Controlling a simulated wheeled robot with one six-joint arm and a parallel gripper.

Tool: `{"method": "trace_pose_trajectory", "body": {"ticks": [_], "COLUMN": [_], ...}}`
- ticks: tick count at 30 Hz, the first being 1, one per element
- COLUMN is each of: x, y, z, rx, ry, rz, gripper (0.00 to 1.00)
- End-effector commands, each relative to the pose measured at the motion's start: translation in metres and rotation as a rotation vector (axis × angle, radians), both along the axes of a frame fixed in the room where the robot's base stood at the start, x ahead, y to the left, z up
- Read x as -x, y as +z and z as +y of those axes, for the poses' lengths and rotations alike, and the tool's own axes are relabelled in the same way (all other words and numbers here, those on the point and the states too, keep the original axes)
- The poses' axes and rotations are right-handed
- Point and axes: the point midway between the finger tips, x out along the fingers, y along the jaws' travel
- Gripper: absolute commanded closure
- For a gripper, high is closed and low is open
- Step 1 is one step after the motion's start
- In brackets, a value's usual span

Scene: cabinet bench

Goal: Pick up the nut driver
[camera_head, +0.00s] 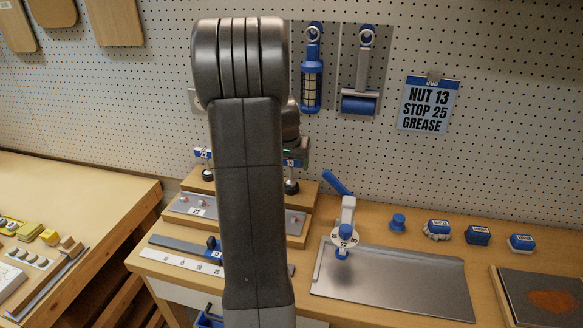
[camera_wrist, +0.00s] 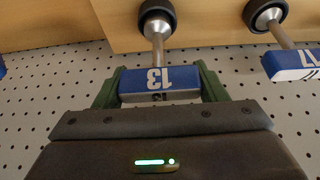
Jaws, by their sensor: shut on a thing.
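The nut driver with a blue block handle marked 13 (camera_wrist: 160,78) is between the green fingers of my gripper (camera_wrist: 158,88) in the wrist view. The gripper is shut on this handle. A steel shaft runs from the handle to a black round end at the wooden rack (camera_wrist: 100,25); I cannot tell whether that end is seated or clear. In the head view, part of my gripper (camera_head: 296,152) shows beside my arm, above a driver shaft at the rack's right end. My arm hides the middle of the rack. A sign (camera_head: 428,105) reads NUT 13, STOP 25, GREASE.
A nut driver marked 17 (camera_wrist: 292,64) stands close beside the held one. Another driver marked 22 (camera_head: 203,154) is at the rack's left. A metal tray (camera_head: 400,285), a blue-and-white tool (camera_head: 345,228) and several small blue items are to the right. The pegboard is behind.

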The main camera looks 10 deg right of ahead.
Motion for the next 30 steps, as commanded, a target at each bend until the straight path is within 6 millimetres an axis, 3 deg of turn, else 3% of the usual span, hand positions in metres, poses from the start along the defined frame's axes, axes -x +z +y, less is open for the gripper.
{"method": "trace_pose_trajectory", "body": {"ticks": [5, 21, 30], "x": [0.002, 0.115, 0.154], "y": [0.025, 0.022, 0.023], "z": [0.002, 0.049, 0.065], "rx": [-0.001, 0.000, 0.000], "ry": [0.001, 0.004, 0.003], "rz": [-0.006, -0.003, -0.003], "gripper": [0.62, 0.62, 0.62]}}
